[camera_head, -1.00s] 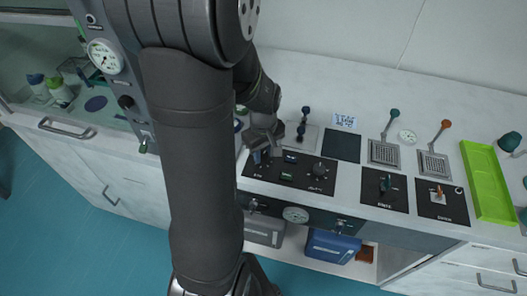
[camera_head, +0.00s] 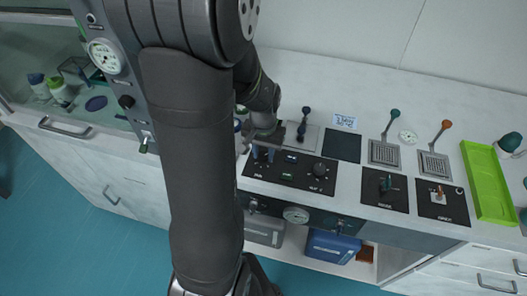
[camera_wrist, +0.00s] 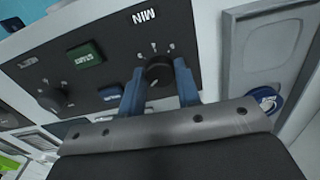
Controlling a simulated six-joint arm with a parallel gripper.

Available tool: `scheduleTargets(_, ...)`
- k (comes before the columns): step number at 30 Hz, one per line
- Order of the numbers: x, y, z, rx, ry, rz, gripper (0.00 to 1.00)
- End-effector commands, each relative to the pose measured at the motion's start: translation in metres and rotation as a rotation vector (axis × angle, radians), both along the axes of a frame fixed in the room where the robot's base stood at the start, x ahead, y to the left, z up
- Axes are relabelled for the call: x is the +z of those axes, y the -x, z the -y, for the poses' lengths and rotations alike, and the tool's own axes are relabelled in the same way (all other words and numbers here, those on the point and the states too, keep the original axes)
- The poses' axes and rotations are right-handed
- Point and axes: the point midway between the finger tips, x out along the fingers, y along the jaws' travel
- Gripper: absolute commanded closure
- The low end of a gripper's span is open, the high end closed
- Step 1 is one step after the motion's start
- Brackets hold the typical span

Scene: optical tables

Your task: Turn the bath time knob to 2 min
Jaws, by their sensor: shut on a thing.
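The bath time knob (camera_wrist: 158,70) is a dark round knob on a black panel (camera_wrist: 110,60), with small scale marks around it and an upside-down MIN label nearby. My gripper (camera_wrist: 158,85) has its two blue fingers on either side of this knob and is shut on it. I cannot read which mark the knob points to.
The same panel carries a second dark knob (camera_head: 320,168) and a green START button (camera_head: 287,175). A blue container (camera_head: 332,246) sits on the shelf below.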

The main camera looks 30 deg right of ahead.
Motion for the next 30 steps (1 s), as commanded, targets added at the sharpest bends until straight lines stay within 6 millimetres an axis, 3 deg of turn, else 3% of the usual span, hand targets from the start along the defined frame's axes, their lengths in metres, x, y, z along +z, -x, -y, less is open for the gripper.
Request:
scheduleTargets(15, 0.0008, -0.0011, 0.0002, -0.415, 0.001, 0.002, 0.93)
scheduleTargets(30, 0.0009, -0.0015, 0.0003, -0.554, 0.002, 0.003, 0.93)
